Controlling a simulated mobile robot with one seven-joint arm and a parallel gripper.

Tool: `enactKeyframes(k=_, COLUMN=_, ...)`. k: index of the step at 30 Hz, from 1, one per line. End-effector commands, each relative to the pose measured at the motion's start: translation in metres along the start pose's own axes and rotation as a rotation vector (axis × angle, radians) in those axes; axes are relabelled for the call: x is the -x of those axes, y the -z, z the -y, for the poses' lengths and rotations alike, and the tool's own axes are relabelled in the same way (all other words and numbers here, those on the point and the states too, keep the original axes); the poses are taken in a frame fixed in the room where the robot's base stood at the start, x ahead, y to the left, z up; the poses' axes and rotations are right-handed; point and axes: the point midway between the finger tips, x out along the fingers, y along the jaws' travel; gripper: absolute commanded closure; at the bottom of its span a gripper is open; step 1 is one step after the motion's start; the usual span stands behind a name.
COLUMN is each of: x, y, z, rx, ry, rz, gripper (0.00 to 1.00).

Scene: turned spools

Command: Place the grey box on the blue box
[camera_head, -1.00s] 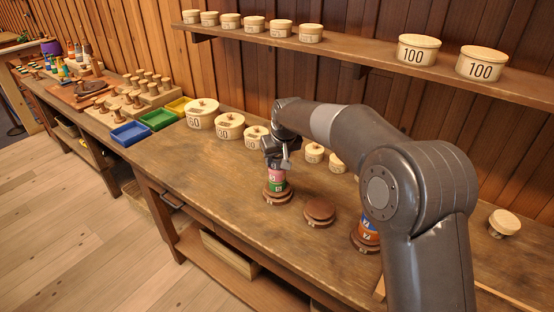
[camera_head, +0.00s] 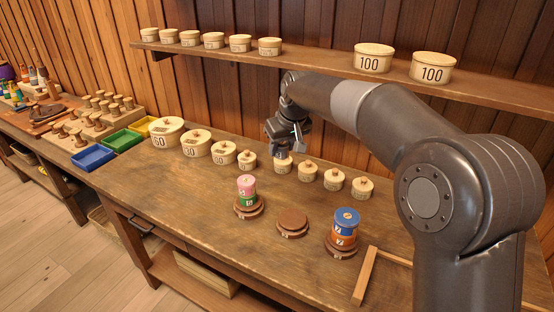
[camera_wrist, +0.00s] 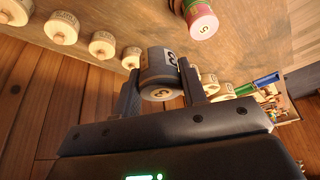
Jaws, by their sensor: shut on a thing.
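The grey box (camera_wrist: 158,68) is a short cylinder with a white number label. My gripper (camera_wrist: 160,85) is shut on it, one finger on each side. In the head view my gripper (camera_head: 287,140) hangs above the row of small lidded tubs at the bench's back, and the grey box is hard to make out there. The blue box (camera_head: 347,216) sits upright on an orange box (camera_head: 343,236) on a round brown stand, to the right and in front of my gripper. Its top is bare.
A pink box (camera_head: 246,183) on a green box (camera_head: 248,200) stands on the left brown stand. The middle brown stand (camera_head: 292,220) is empty. Pale lidded tubs (camera_head: 334,179) line the back. A wooden frame (camera_head: 365,275) lies at right. A shelf (camera_head: 320,57) runs above.

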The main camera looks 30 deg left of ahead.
Motion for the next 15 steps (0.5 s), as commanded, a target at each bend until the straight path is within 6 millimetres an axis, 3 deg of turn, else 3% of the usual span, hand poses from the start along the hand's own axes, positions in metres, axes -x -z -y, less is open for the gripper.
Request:
enactKeyframes(k=5, x=0.009, y=-0.006, z=-0.009, rx=-0.006, ry=-0.004, rz=-0.001, gripper=0.83)
enactKeyframes(k=8, x=0.017, y=-0.020, z=-0.025, rx=-0.024, ry=-0.015, rz=0.002, gripper=0.83)
enactKeyframes(k=11, x=0.032, y=-0.046, z=-0.049, rx=-0.060, ry=-0.033, rz=0.004, gripper=0.83)
enactKeyframes(k=15, x=0.058, y=-0.098, z=-0.087, rx=-0.127, ry=-0.064, rz=0.007, gripper=0.83)
